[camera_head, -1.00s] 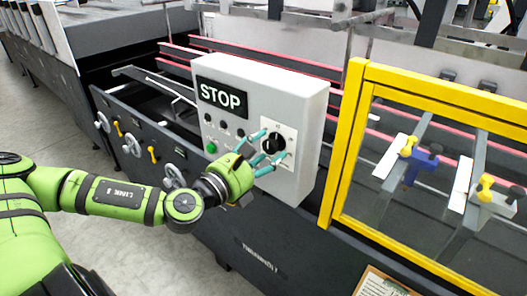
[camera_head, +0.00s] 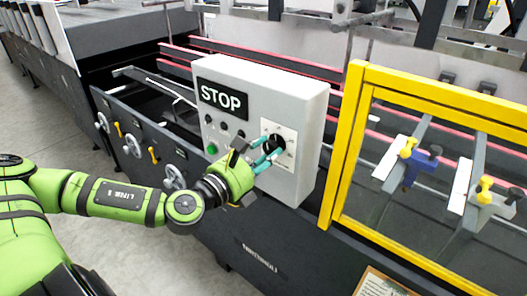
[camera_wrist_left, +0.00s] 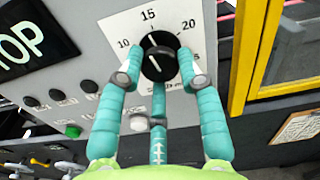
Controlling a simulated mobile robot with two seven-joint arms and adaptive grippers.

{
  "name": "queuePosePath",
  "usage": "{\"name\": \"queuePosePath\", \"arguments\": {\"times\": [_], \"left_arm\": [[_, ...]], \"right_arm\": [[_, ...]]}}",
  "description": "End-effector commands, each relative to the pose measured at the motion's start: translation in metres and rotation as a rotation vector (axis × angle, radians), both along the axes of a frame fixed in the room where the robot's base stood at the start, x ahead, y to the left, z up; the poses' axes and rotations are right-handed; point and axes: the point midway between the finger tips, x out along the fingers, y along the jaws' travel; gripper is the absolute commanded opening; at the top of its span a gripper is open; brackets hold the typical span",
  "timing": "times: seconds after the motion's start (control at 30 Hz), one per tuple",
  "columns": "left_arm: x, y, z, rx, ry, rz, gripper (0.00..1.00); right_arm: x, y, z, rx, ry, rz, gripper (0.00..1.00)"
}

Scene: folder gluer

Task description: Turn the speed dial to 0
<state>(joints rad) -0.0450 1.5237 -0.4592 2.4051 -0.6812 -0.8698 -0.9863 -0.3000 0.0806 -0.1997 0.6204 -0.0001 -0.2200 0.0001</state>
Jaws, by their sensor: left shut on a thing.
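The speed dial (camera_head: 276,142) is a black round knob on a white scale plate at the right of the grey control box's front. In the left wrist view the knob (camera_wrist_left: 158,64) sits below the numbers 10, 15 and 20; a white mark on it slants up and left. The 0 cannot be made out. My left gripper (camera_head: 268,149) has its teal fingers closed on the dial from the front. In the left wrist view its fingertips (camera_wrist_left: 160,58) touch both sides of the knob, and a third finger is below. My right gripper is not in view.
The control box (camera_head: 312,120) carries a STOP sign (camera_head: 222,100), small black knobs and a green button (camera_head: 212,149) left of the dial. A yellow guard frame (camera_head: 344,150) stands close to its right. Handwheels (camera_head: 174,176) line the machine's side at left.

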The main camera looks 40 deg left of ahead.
Motion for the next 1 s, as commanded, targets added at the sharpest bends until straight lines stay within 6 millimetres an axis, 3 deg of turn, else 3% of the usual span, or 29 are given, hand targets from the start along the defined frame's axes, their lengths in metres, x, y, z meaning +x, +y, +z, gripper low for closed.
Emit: {"name": "queuePosePath", "arguments": {"times": [1.0], "left_arm": [[-0.002, -0.003, -0.004, -0.964, 0.093, -0.001, 0.04]], "right_arm": [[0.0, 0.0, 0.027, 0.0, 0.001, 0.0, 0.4]]}}
